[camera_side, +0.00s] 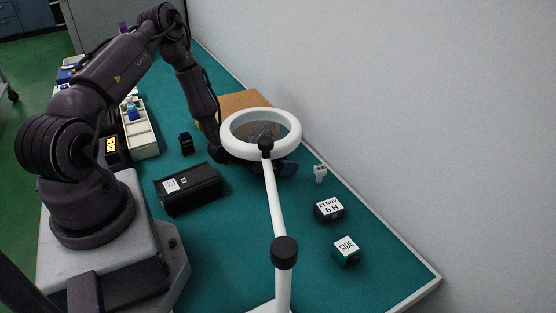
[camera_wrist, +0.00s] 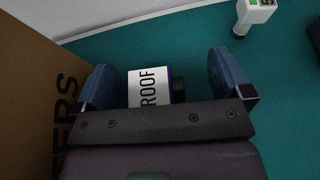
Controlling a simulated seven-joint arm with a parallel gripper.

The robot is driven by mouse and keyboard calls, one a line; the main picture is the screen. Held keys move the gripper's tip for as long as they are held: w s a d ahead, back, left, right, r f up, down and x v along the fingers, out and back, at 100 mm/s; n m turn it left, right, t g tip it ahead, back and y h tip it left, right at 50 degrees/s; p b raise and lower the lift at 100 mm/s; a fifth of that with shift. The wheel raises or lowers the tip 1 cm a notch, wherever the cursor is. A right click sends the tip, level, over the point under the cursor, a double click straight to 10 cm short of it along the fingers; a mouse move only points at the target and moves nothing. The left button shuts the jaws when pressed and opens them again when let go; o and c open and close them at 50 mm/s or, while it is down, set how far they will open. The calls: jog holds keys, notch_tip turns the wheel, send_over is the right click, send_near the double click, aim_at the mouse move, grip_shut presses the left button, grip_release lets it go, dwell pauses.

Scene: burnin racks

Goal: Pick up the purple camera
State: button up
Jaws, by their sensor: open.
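My gripper (camera_wrist: 161,72) is open, with one blue finger to the left of the block and one to the right. A gap shows on the right; contact on the left is unclear. The block's lower part is hidden behind my gripper body. In the side view, the ring lamp largely hides my gripper and the block.
A cardboard box (camera_wrist: 30,85) stands close to my left finger. The white ring lamp (camera_side: 232,139) stands in front of my gripper. A small white device (camera_side: 319,173), two labelled blocks (camera_side: 328,209) (camera_side: 346,250) and a black case (camera_side: 188,189) are on the teal mat.

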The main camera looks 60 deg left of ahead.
jog(key=c, duration=1)
jog(key=shift+c, duration=0.2)
